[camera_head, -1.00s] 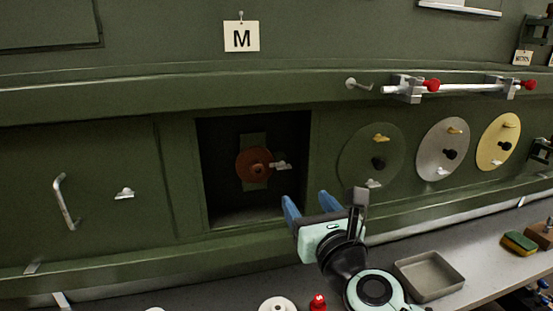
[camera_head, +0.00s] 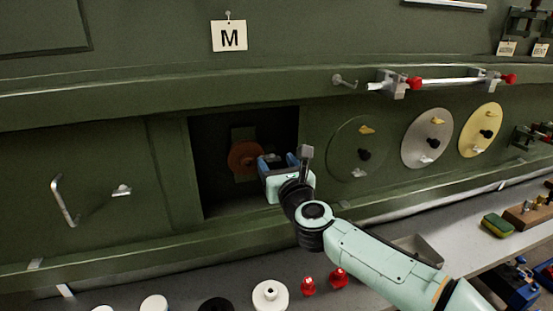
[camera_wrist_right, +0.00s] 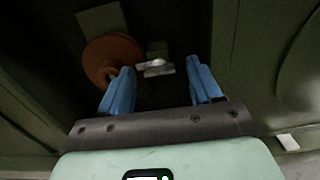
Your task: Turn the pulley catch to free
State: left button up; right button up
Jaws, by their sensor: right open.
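An orange-brown pulley (camera_head: 245,156) sits on a bracket inside the dark square recess in the green panel. It also shows in the right wrist view (camera_wrist_right: 112,58). The catch, a small light metal lever (camera_wrist_right: 156,67), is beside the pulley on its right in the wrist view, lying roughly level. In the head view my gripper hides the catch. My right gripper (camera_head: 277,160) is at the mouth of the recess. In the wrist view its two blue fingers (camera_wrist_right: 160,88) are open, apart on either side of the catch and short of it. My left gripper is not in view.
The recess walls (camera_head: 205,190) surround the pulley closely. Green, grey and yellow discs with knobs (camera_head: 427,138) are on the panel to the right. A clamped rod (camera_head: 440,82) is above them. White spools (camera_head: 270,295) and red parts (camera_head: 338,277) stand on the bench below.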

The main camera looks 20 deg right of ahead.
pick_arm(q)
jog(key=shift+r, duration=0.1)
pick_arm(e)
jog(key=shift+w, duration=0.15)
jog(key=c, duration=1)
jog(key=shift+c, duration=0.2)
